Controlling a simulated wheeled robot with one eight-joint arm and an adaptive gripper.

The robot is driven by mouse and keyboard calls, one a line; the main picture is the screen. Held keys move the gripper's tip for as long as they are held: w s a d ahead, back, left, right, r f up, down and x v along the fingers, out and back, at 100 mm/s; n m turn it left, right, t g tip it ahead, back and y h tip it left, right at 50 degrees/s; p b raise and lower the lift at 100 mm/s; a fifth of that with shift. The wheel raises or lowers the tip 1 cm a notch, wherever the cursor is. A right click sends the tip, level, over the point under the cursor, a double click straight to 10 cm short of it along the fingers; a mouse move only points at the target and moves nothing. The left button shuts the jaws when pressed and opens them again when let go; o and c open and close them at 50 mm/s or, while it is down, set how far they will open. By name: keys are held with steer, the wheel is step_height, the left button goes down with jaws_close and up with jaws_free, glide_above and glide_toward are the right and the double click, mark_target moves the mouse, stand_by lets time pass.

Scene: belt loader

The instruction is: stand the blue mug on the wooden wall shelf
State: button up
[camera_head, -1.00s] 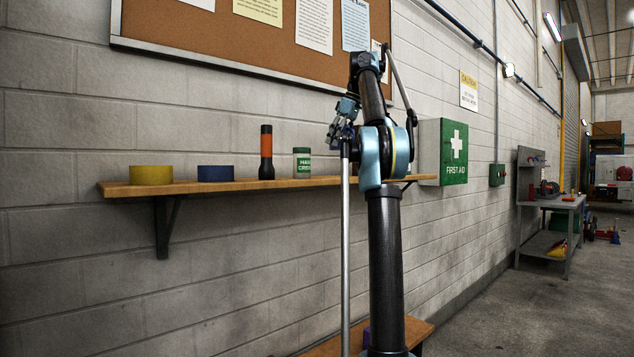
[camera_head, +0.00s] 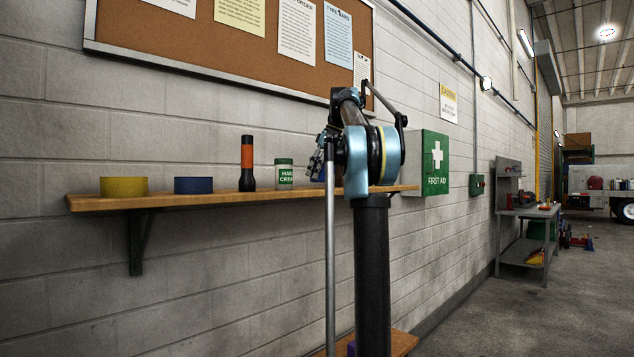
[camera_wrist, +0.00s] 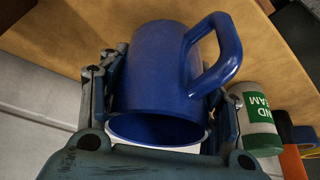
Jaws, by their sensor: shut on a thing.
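The blue mug (camera_wrist: 160,70) fills the middle of the wrist view, its handle to the right and its open rim towards the camera. My gripper (camera_wrist: 165,105) is shut on it, with a finger on each side. In the head view my gripper (camera_head: 318,166) is at the right part of the wooden wall shelf (camera_head: 225,197), partly behind my arm. The mug is hidden there. The shelf's wooden surface (camera_wrist: 90,30) lies behind the mug in the wrist view. I cannot tell whether the mug touches it.
A hand cream jar (camera_head: 285,173) stands close to the left of my gripper, also close beside the mug in the wrist view (camera_wrist: 258,115). Further left are an orange-black torch (camera_head: 247,165), blue tape (camera_head: 193,185) and yellow tape (camera_head: 124,186). A first aid box (camera_head: 433,165) hangs right.

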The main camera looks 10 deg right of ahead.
steer(key=shift+f, duration=1.15)
steer(key=shift+s, duration=0.1)
steer(key=o, duration=1.3)
steer(key=v, duration=1.2)
steer(key=shift+s, duration=0.1)
